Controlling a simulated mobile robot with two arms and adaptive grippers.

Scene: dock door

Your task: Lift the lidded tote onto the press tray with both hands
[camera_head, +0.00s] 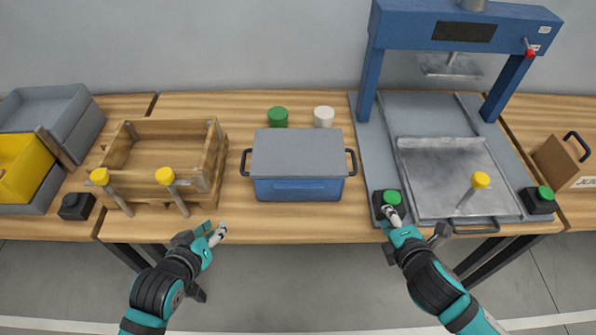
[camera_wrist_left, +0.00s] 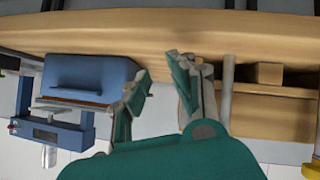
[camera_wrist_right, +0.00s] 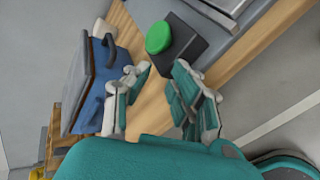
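The blue tote (camera_head: 300,188) with a grey lid (camera_head: 298,152) stands on the wooden bench, a dark handle at each end. It also shows in the left wrist view (camera_wrist_left: 90,73) and the right wrist view (camera_wrist_right: 92,105). The grey press tray (camera_head: 445,175) lies flat on the press bed at the right and looks empty. My left gripper (camera_head: 218,232) is open and empty at the bench's front edge, left of the tote; its fingers stand apart in its wrist view (camera_wrist_left: 158,82). My right gripper (camera_head: 390,212) is open and empty between tote and tray, apart from the tote (camera_wrist_right: 160,85).
A black box with a green button (camera_head: 391,197) is close to my right gripper. A blue press frame (camera_head: 460,28) stands over the tray, with a yellow-knobbed lever (camera_head: 480,180) at its front. A wooden crate (camera_head: 165,150) with yellow-knobbed posts stands left. Green (camera_head: 277,116) and white (camera_head: 323,116) cylinders stand behind the tote.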

